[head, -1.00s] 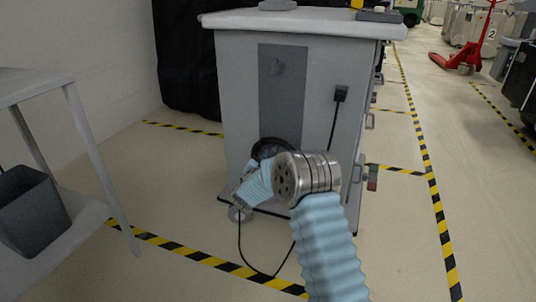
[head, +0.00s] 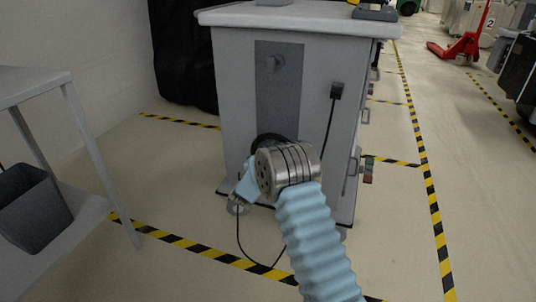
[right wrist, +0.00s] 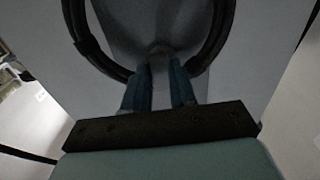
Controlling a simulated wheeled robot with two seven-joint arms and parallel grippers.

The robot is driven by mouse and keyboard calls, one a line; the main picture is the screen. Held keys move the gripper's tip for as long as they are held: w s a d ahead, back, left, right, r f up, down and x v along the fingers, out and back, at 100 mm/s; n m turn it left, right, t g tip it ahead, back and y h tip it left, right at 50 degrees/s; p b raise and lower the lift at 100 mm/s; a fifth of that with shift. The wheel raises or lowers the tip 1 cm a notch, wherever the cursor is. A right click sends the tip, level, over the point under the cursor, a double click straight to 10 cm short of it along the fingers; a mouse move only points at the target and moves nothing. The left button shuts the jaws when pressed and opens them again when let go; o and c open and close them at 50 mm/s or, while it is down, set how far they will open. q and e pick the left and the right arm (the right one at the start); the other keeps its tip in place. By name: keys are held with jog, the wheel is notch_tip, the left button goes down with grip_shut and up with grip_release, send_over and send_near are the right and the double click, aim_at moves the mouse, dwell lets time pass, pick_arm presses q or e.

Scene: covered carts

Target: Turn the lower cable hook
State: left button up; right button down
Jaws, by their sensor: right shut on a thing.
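The cart (head: 225,110) has a dark grey panel (head: 277,95) on its near face, with an upper hook (head: 275,62) near the top of the panel. In the right wrist view, the lower cable hook (right wrist: 160,48) is a dark knob at the tips of my right gripper (right wrist: 159,72). Its two blue fingers are shut on the hook. A black coiled cable (right wrist: 103,60) loops around both sides of it. In the head view, my right arm hides the lower hook and most of the coil (head: 268,139). My left gripper is not in view.
A black plug (head: 337,90) with a hanging cord is on the cart's face. Loose cable hangs to the floor below my arm. A grey table (head: 35,80) with a dark bin (head: 32,205) stands at left. A red pallet jack (head: 465,45) stands far right.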

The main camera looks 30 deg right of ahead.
jog(key=shift+f, duration=0.25)
jog(key=c, duration=0.9)
grip_release()
jog(key=shift+r, duration=0.15)
